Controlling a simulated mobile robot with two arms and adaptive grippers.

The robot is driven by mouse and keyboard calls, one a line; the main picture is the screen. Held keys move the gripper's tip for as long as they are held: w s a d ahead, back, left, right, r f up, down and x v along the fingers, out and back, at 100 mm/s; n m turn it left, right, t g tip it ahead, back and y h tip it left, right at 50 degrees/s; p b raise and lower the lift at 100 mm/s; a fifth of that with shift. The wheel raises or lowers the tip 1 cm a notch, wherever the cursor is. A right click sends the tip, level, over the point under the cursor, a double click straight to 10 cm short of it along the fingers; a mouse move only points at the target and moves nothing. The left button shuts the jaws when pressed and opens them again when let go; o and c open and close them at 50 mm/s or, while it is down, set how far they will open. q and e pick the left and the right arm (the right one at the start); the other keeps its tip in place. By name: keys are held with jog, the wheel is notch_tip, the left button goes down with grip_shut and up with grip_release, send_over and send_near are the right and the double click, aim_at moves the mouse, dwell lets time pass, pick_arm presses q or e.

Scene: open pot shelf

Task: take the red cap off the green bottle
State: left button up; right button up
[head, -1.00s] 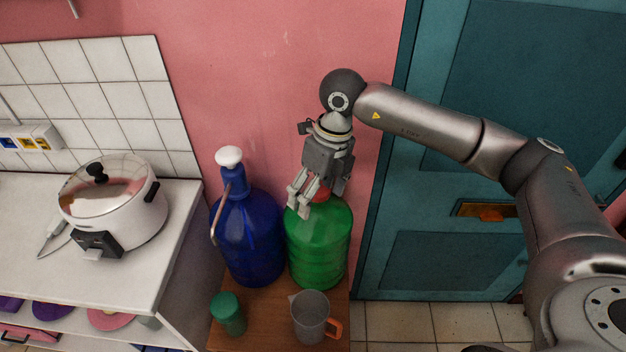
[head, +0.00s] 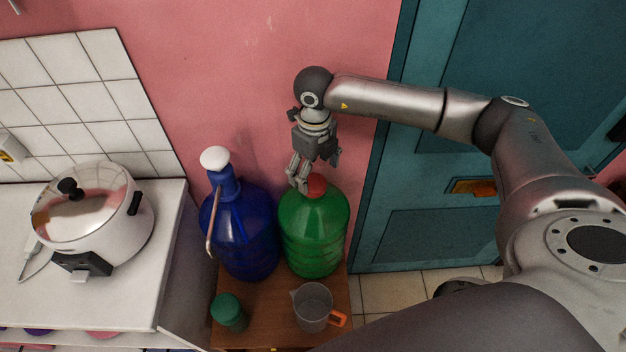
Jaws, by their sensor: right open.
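The green bottle (head: 314,235) stands upright on a small wooden table, against the pink wall. Its red cap (head: 316,186) sits on its neck. My right gripper (head: 313,178) comes down from above and is open, with its fingers pointing down close behind and to the left of the cap. The cap is in plain view in front of the fingers. I cannot tell whether a finger touches it. The gripper holds nothing that I can see. My left gripper is not in view.
A blue bottle (head: 241,235) with a white pump top stands close left of the green bottle. A green cup or jar (head: 228,312) and a clear jug (head: 312,305) with an orange handle stand in front on the wooden table (head: 270,325). A cooker (head: 95,225) sits on the left counter.

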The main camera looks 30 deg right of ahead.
aim_at(314, 182)
notch_tip(314, 182, down, 3)
jog(key=shift+a+f+p, duration=0.1)
jog(key=shift+p, duration=0.55)
jog(key=shift+f, duration=0.2)
jog(key=shift+c, duration=2)
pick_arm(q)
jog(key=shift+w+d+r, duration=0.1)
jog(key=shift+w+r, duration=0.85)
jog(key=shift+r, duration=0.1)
pick_arm(e)
jog(key=c, duration=0.4)
